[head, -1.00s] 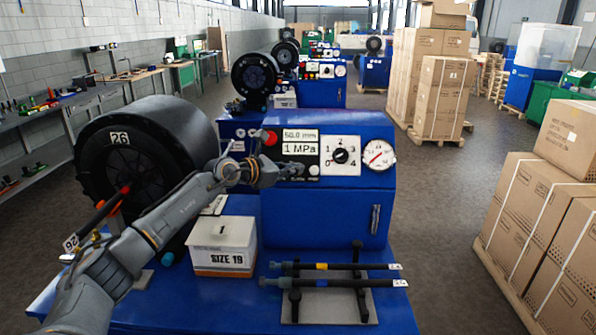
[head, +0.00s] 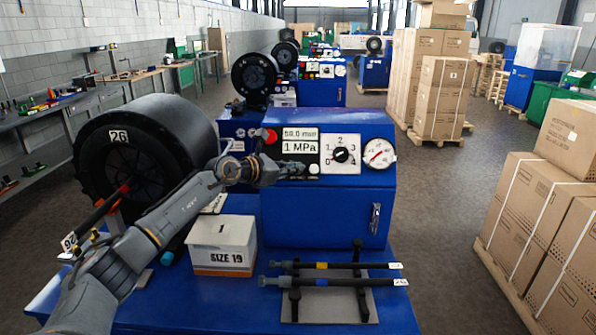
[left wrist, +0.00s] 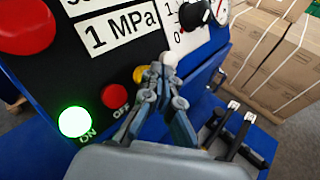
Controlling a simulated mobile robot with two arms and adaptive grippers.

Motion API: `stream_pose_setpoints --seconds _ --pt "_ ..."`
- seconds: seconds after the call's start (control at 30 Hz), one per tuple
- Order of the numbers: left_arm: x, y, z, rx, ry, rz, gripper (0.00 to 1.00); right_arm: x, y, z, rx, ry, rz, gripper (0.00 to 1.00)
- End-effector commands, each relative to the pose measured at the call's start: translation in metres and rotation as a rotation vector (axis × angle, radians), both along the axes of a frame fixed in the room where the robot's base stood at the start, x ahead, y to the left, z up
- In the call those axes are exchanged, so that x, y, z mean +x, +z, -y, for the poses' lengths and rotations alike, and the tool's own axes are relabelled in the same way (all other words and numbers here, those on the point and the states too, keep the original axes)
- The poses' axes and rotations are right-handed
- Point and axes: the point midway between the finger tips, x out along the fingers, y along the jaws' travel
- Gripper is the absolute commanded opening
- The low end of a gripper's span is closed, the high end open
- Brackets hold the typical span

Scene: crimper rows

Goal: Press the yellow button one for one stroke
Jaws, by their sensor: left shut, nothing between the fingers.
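The yellow button (left wrist: 140,74) shows in the left wrist view on the black control panel, right of the red OFF button (left wrist: 111,96) and the lit green ON button (left wrist: 75,122). My left gripper (left wrist: 162,66) is shut and empty, its fingertips just right of the yellow button and close to the panel. The fingers partly cover the button; I cannot tell whether they touch it. In the head view the left gripper (head: 279,172) is at the lower edge of the panel on the blue crimper (head: 328,215). The right gripper is not in view.
A large red button (left wrist: 24,25) is at the panel's upper left. A dial (head: 341,156) and a gauge (head: 379,154) sit right of the panel. Below are a SIZE 19 box (head: 222,246) and hoses on a rack (head: 335,304).

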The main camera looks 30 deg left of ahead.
Motion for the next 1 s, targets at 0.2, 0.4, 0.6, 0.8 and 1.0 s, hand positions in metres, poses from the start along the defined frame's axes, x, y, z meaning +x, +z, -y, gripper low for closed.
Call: stream_pose_setpoints --seconds 0.2,0.4,0.6,0.8,1.0 --pt "0.0000 0.0004 0.0000 0.000 0.000 0.000 0.00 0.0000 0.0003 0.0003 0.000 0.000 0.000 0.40" --pt "0.0011 -0.0007 -0.0010 0.000 0.001 0.000 0.00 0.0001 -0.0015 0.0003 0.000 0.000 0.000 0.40" --pt "0.0029 -0.0020 -0.0022 -0.001 0.001 0.000 0.00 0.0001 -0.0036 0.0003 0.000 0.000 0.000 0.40" --pt "0.0046 -0.0036 -0.0029 0.000 0.001 0.000 0.00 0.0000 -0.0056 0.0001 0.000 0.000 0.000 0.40" --pt "0.0064 -0.0056 -0.0040 0.000 0.000 -0.001 0.00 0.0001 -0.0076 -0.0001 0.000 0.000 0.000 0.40"
